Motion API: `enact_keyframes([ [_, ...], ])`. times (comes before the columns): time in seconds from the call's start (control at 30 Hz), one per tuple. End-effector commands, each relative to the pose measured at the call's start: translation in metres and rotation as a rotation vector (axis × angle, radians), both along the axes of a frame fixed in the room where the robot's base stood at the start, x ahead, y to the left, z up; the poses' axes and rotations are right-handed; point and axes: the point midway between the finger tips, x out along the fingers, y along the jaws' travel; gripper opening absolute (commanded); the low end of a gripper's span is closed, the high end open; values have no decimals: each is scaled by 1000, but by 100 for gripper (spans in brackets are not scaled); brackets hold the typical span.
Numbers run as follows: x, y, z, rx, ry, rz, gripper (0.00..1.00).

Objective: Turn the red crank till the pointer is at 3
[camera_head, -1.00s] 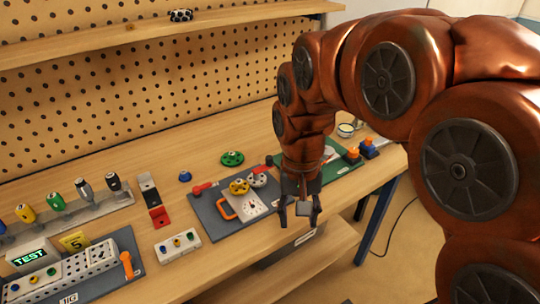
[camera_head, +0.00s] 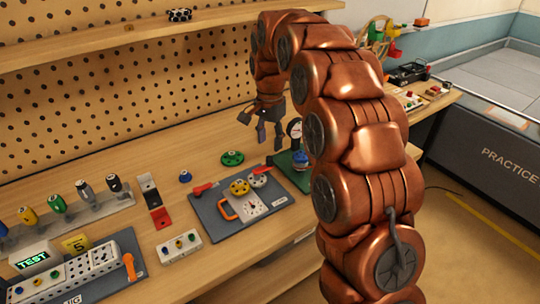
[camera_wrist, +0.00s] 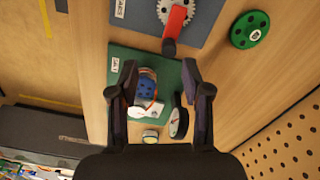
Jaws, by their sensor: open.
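The grey board (camera_head: 215,220) lies on the bench and carries a yellow wheel (camera_head: 239,187), a silver gear (camera_head: 258,180) and a white dial plate with a pointer (camera_head: 252,207). The number at the pointer is too small to read. A red crank arm (camera_head: 260,168) reaches out from the silver gear; it also shows at the top of the wrist view (camera_wrist: 175,22). My gripper (camera_head: 270,138) is open and empty, behind and above the board. In the wrist view its fingers (camera_wrist: 159,80) spread over a green board, apart from the crank.
The green board (camera_wrist: 125,88) holds a blue part (camera_wrist: 147,88) and a round gauge (camera_wrist: 178,122) between or near my fingers. A green wheel (camera_head: 232,158) and a blue knob (camera_head: 185,176) sit behind the grey board. A pegboard wall (camera_head: 110,90) stands behind the bench.

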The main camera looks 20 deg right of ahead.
Motion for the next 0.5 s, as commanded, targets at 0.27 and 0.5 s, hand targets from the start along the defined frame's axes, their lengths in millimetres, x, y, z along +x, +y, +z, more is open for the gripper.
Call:
enact_keyframes([
  [0.27, 17, -2, -6, -2, -7, -51, 48],
  [0.5, 16, -2, -28, -2, -3, -50, 48],
])
